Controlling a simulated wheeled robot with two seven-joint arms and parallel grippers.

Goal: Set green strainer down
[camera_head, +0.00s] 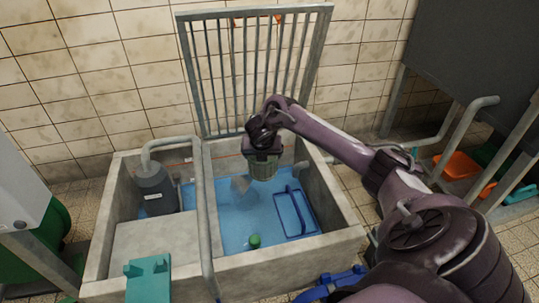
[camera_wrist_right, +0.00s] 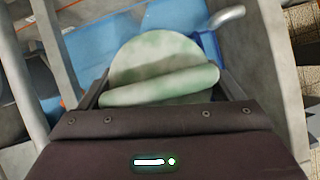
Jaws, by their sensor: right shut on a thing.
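The green strainer (camera_head: 262,166) is a pale grey-green, rounded piece that hangs below my right gripper (camera_head: 261,146) in the head view, over the blue water of the concrete basin. In the right wrist view the strainer (camera_wrist_right: 160,75) shows as a mottled green-white disc with a thick bar across it. The jaws of my right gripper (camera_wrist_right: 165,95) are at both sides of that bar and shut on it. From the head view I cannot tell how high the strainer is above the water. My left gripper is not in view.
The concrete basin (camera_head: 342,240) holds blue water, a blue frame (camera_head: 297,213) and a small green object (camera_head: 254,240). A raised metal grate (camera_head: 186,60) stands behind it. A grey pump (camera_head: 154,190) and pipe are at left. A teal piece (camera_head: 148,282) is at the front edge.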

